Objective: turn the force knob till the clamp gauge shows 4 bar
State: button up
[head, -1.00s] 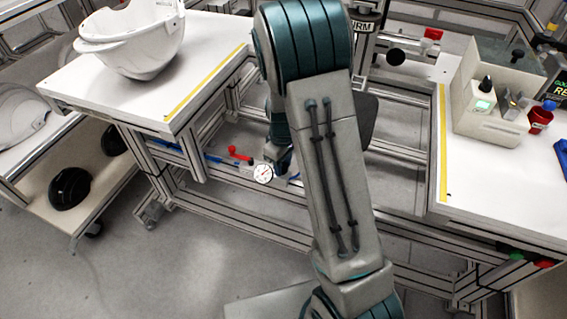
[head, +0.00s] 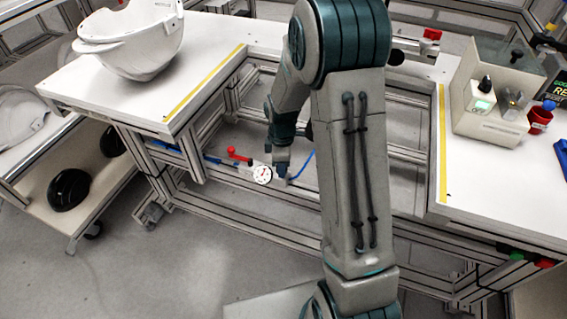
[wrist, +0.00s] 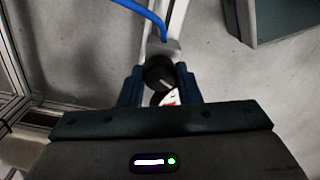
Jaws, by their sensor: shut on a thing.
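The clamp gauge (head: 263,174) is a small round white dial with a red mark and a dark needle, low on the frame between the two white benches. Its figures are too small to read. The force knob (wrist: 158,72) is a black round knob with a pale line on its face. In the wrist view it sits between my gripper's two dark blue fingers (wrist: 159,88), which are shut on it. Part of the gauge (wrist: 170,97) shows just below the knob. In the head view my gripper (head: 281,172) is just right of the gauge, and the knob is hidden there.
A red-handled valve (head: 238,154) sits left of the gauge. A blue hose (wrist: 148,14) runs near the knob. A white helmet shell (head: 135,42) stands on the left bench.

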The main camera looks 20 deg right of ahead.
jog(key=n+p, duration=0.2)
jog(key=n, duration=0.1)
jog(key=shift+s+a+n, duration=0.1)
jog(key=shift+a+n, duration=0.05)
jog(key=shift+n, duration=0.25)
jog(key=shift+n+p, duration=0.35)
jog(key=shift+n, duration=0.25)
jog(key=o, duration=1)
jog(key=shift+a+n, duration=0.15)
jog(key=shift+n, duration=0.15)
jog(key=shift+c, duration=0.2)
jog(key=shift+d, duration=0.2)
